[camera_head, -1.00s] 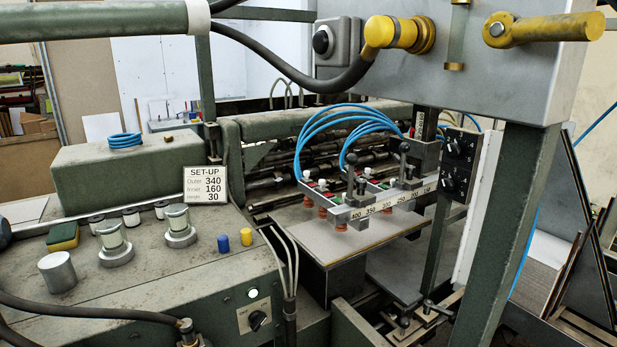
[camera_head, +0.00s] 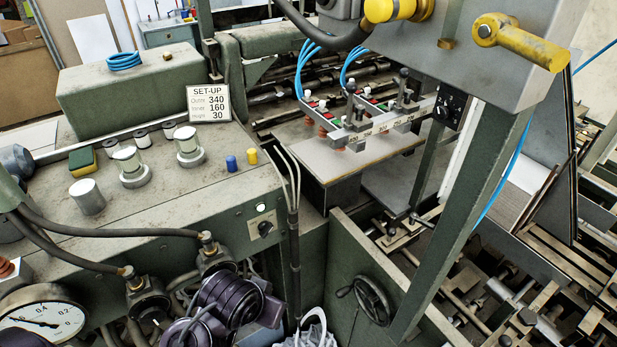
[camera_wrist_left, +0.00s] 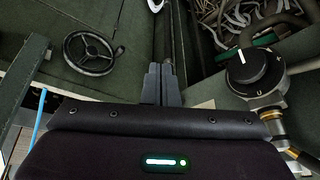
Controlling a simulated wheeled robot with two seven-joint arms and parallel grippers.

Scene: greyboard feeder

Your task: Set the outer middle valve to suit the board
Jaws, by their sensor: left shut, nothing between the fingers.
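The sucker bar (camera_head: 408,117) with its number scale stands over the grey board (camera_head: 350,171) in the head view. Small valves with red, green and white parts sit on its arms (camera_head: 322,107); they are too small to read their settings. The set-up card (camera_head: 208,103) reads Outer 340, Inner 160 and a third line 30. My left gripper (camera_wrist_left: 161,84) is shut and empty in the wrist view, between a handwheel and a black knob (camera_wrist_left: 247,66) with a white mark. Its fingers cannot be made out in the head view. My right gripper is not in view.
The handwheel (camera_head: 371,298) is on the green front panel and in the wrist view (camera_wrist_left: 90,52). A pressure gauge (camera_head: 42,318) and hoses (camera_head: 110,231) stand at lower left. A green post (camera_head: 465,215) and grey box (camera_head: 480,70) block the right. Pale strips (camera_head: 312,334) lie below.

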